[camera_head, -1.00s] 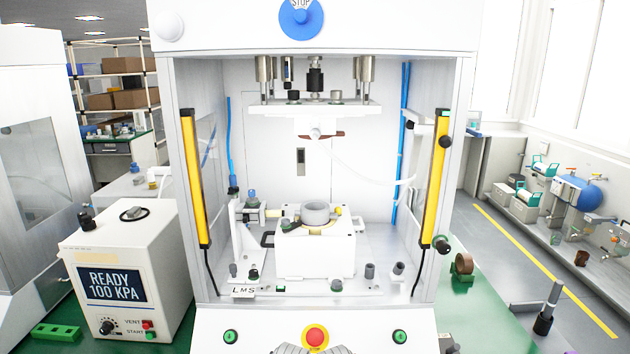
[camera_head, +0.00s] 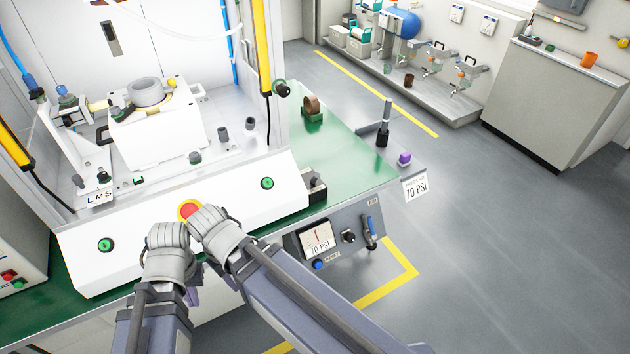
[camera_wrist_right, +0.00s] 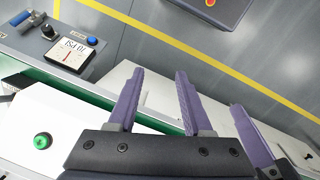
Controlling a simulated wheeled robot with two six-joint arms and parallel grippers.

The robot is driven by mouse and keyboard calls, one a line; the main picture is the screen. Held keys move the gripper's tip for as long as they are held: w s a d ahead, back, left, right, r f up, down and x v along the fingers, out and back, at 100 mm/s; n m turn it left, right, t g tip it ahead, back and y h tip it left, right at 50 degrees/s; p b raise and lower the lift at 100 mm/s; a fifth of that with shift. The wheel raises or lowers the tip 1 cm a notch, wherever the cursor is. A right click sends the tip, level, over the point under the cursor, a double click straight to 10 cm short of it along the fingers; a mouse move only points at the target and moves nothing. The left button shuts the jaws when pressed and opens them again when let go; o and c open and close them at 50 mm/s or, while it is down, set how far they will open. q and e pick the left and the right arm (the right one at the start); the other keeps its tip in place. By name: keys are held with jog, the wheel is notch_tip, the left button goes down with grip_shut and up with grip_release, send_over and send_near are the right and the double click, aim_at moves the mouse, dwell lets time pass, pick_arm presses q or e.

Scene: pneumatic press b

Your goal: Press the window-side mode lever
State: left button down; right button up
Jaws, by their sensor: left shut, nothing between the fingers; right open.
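A blue-handled lever (camera_head: 369,230) sits at the right end of the grey control panel (camera_head: 334,257) on the bench's front. It also shows in the right wrist view (camera_wrist_right: 22,19), top left. I cannot tell whether it is the mode lever; no label says so. My left gripper (camera_head: 193,296) is shut and empty in front of the press, its purple fingers mostly hidden below the wrist. My right gripper (camera_wrist_right: 160,74) is open and empty beside it, clearly apart from the panel. Another purple finger shows right of it in the wrist view.
A red stop button (camera_head: 188,209) and green buttons (camera_head: 267,183) are on the press front. Floor at right is clear.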

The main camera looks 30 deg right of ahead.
jog(key=shift+c, duration=0.3)
jog(key=shift+w+f, duration=0.1)
jog(key=shift+f, duration=0.05)
jog(key=shift+c, duration=0.7)
jog(key=w+d+f+m+y+b, duration=0.1)
jog(key=w+m+b, duration=0.1)
jog(key=w+d+f+m+y+b, duration=0.1)
jog(key=w+d+f+m+b, duration=0.1)
jog(key=w+d+f+m+y+b, duration=0.1)
jog(key=d+f+m+b, duration=0.1)
jog(key=m, duration=0.1)
jog(key=shift+w+f+y, duration=0.2)
jog(key=shift+w+y, duration=0.2)
grip_shut()
jog(key=w+d+f+m+t+y+b, duration=0.1)
jog(key=w+d+m+t+y+b, duration=0.2)
jog(key=d+m, duration=0.4)
jog(key=w+d+f+m+t+b, duration=0.1)
jog(key=w+d+m+t+b, duration=0.25)
jog(key=d, duration=0.55)
jog(key=w+d+f+m+t+y+b, duration=0.1)
jog(key=w+d+m+t+y+b, duration=0.15)
jog(key=d+m+b, duration=0.45)
jog(key=s+d+r+m+t+h+b, duration=0.1)
jog(key=d+m+t, duration=0.3)
jog(key=d, duration=1.3)
jog(key=s+m+h+b, duration=0.1)
jog(key=m, duration=0.2)
jog(key=shift+s+r, duration=0.15)
jog(key=shift+r, duration=0.25)
